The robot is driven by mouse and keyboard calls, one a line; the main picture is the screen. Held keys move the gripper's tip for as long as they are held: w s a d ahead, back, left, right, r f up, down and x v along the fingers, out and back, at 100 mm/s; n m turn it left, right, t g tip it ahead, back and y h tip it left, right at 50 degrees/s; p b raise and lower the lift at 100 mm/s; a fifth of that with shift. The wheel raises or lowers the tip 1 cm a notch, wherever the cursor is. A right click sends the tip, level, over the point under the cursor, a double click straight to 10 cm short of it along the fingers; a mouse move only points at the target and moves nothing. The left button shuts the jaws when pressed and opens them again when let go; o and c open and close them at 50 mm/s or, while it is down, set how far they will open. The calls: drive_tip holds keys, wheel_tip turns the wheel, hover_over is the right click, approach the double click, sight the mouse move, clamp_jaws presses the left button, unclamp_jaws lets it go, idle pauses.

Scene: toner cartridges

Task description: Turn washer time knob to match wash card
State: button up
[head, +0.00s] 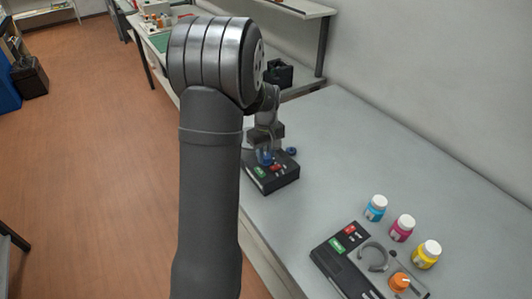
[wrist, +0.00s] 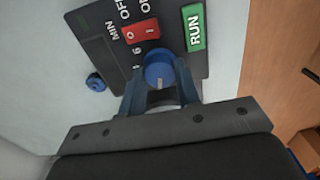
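The washer box (head: 282,183) is black, with a green label and red parts on top, and stands near the left edge of the table. My gripper (head: 266,158) is over it. In the wrist view, its panel (wrist: 103,22) carries a green RUN button (wrist: 194,28), a red OFF/ON switch (wrist: 141,31) and MIN lettering. A blue knob (wrist: 159,67) with a pale pointer line sits between the fingers of my gripper (wrist: 159,82). The fingers flank it closely, with no clear gap. Most of the dial numbers are hidden. I cannot make out a wash card.
A loose blue cap-like piece (wrist: 96,82) lies beside the box. A second control box (head: 340,256) with an orange knob (head: 399,282) is at the front right. Blue (head: 375,208), magenta (head: 402,228) and yellow (head: 426,254) bottles stand behind it. The table's middle (head: 335,165) is clear.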

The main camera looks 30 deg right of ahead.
drive_tip(key=shift+c, duration=1.4)
drive_tip(key=m, duration=0.7)
drive_tip(key=shift+m, duration=0.3)
drive_tip(key=m, duration=0.4)
drive_tip(key=shift+m, duration=2.1)
